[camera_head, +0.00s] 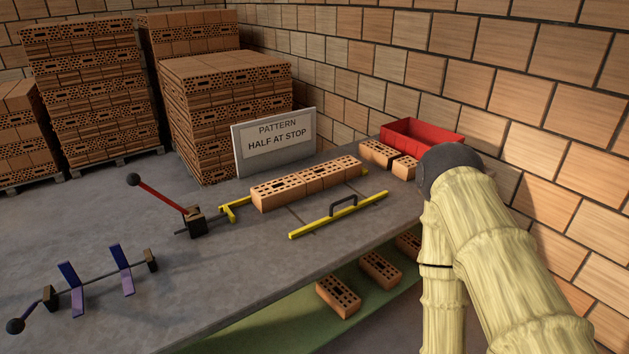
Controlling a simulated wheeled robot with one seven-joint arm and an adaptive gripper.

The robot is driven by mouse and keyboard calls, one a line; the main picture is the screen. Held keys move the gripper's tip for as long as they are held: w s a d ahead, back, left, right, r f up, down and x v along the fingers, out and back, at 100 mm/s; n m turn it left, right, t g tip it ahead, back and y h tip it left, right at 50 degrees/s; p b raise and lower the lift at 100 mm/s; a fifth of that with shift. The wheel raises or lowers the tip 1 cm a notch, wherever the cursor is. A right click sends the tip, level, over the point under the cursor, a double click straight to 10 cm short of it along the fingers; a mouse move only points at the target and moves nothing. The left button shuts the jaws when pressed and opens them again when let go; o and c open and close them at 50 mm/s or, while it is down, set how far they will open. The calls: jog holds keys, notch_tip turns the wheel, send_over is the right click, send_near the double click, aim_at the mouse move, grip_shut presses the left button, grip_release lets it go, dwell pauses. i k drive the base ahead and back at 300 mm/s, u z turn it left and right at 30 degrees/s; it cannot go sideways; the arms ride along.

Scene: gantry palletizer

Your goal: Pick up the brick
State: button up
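Several orange perforated bricks are in view, and I cannot tell which one the task means. A row of bricks (306,184) sits end to end on the grey table (240,275), behind a yellow bar with a dark handle (340,215). A loose brick (376,153) and another brick (404,168) lie at the table's right end, the latter partly behind my arm. Below the table edge, a brick (338,296), a second (380,269) and a partly hidden third (407,244) lie on a green surface. My gripper is not visible; only my cream-sleeved arm shows at the right.
A red bin (421,135) stands at the back right by the brick wall. A sign reading "PATTERN HALF AT STOP" (275,142) stands behind the row. A red lever (160,195) and blue paddles (122,270) are left. Brick stacks (230,110) stand behind. The table's front middle is clear.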

aim_at(321, 177)
jog(key=z, duration=0.35)
jog(key=i, duration=1.25)
jog(key=u, duration=0.75)
